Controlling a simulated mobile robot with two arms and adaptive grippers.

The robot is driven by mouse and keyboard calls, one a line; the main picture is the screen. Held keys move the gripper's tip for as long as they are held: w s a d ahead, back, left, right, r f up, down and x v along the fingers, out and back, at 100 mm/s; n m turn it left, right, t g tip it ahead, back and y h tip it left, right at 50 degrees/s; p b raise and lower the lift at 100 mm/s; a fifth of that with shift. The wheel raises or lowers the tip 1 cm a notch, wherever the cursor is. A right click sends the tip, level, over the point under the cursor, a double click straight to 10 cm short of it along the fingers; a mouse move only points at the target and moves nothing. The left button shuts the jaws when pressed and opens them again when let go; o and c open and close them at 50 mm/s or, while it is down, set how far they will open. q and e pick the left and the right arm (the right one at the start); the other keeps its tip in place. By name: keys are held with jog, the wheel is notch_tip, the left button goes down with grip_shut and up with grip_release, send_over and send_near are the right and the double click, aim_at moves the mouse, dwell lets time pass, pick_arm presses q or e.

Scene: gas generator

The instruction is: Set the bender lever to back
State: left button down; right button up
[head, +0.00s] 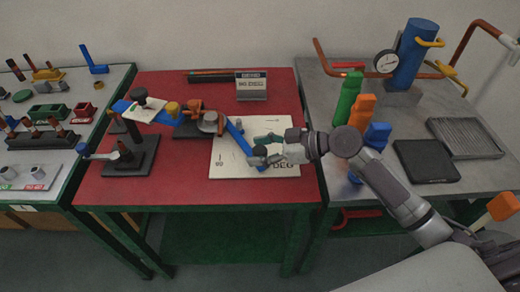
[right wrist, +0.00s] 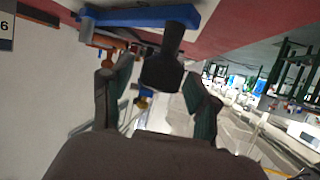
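The bender's blue lever (head: 239,138) slants over the white angle board (head: 226,169) on the red table. It runs from the orange pivot parts (head: 208,120) toward the front right. In the right wrist view its blue bar (right wrist: 150,16) crosses the top, with its black knob (right wrist: 162,70) hanging from it. My right gripper (head: 268,150) is at the lever's free end. In the right wrist view my right gripper (right wrist: 160,95) has its fingers apart on either side of the knob, with gaps showing. Part of the lever's end is hidden in the head view. My left gripper is not in view.
A black stand (head: 130,158) is left of the bender. Green (head: 347,97) and orange (head: 361,112) parts stand on the grey table behind my right arm. The red table's front right is clear.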

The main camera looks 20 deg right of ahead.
notch_tip(320, 180, up, 10)
dwell(0.7)
